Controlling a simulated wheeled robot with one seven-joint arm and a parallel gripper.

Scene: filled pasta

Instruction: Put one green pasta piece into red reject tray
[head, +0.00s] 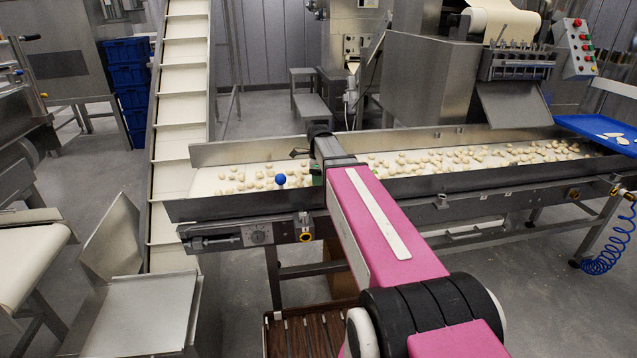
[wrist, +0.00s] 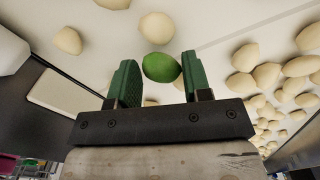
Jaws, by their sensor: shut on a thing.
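My gripper (wrist: 158,72) is shut on a green pasta piece (wrist: 161,67), which sits between its two green fingers in the wrist view. Several pale pasta pieces (wrist: 244,57) lie on the white belt around it. In the head view my pink arm reaches over the conveyor, and part of my gripper (head: 317,176) shows over the belt's left part. The green piece cannot be made out there, hidden by my arm or too small. I cannot make out a red reject tray in either view.
The white conveyor belt (head: 207,181) carries many pale pieces between raised metal side walls (head: 400,187). A blue tray (head: 590,122) is at the far right. An inclined conveyor (head: 180,110) rises at the left.

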